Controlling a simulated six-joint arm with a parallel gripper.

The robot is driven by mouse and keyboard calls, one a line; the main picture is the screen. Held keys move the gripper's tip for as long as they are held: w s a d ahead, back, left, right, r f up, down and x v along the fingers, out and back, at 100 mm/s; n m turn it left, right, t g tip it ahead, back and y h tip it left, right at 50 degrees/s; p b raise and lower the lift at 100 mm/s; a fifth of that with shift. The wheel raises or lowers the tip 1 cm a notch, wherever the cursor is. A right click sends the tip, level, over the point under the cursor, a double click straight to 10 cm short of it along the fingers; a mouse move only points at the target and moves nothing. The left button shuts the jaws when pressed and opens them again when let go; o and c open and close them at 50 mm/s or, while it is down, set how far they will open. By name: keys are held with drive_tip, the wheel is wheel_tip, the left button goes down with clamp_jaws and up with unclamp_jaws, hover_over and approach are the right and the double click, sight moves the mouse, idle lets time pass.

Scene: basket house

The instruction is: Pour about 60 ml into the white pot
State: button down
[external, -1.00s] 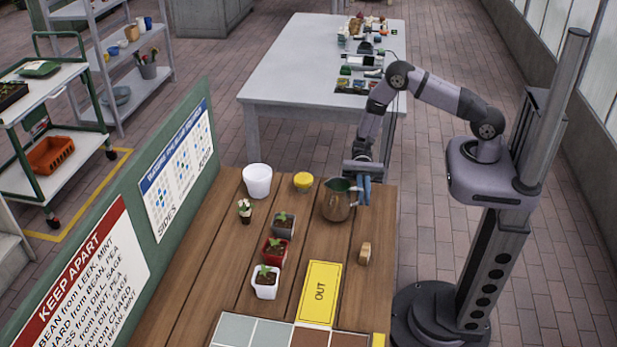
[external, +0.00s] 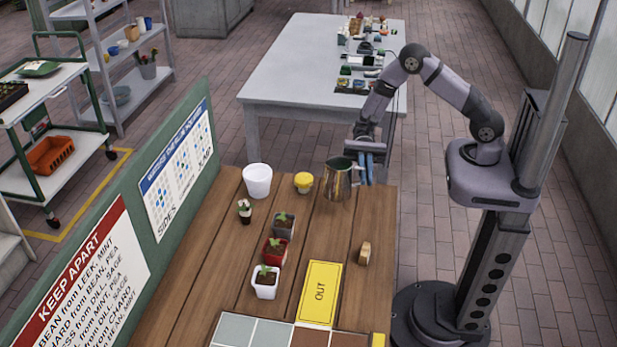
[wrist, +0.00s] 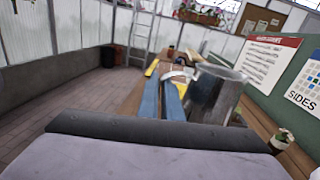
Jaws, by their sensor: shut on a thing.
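My gripper (external: 364,168) has blue fingers shut on the metal jug (external: 337,182) at the jug's right side. The jug is roughly upright above the far right of the wooden table. The wrist view shows the blue fingers (wrist: 164,102) beside the jug (wrist: 213,95); the jug's contents cannot be seen. A small white pot (external: 265,288) with a seedling stands nearest in a row, apart from the jug. A red pot (external: 274,254) and a grey pot (external: 283,228), each with a seedling, stand behind it. A larger white container (external: 257,181) stands at the far left.
A yellow-lidded jar (external: 303,183) stands just left of the jug. A small dark pot with a pale plant (external: 244,217) is left of the row. A yellow OUT mat (external: 320,292) and a tan object (external: 364,253) lie to the right. A green sign board (external: 150,215) edges the table's left.

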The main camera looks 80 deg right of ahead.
drive_tip(key=shift+r, duration=0.6)
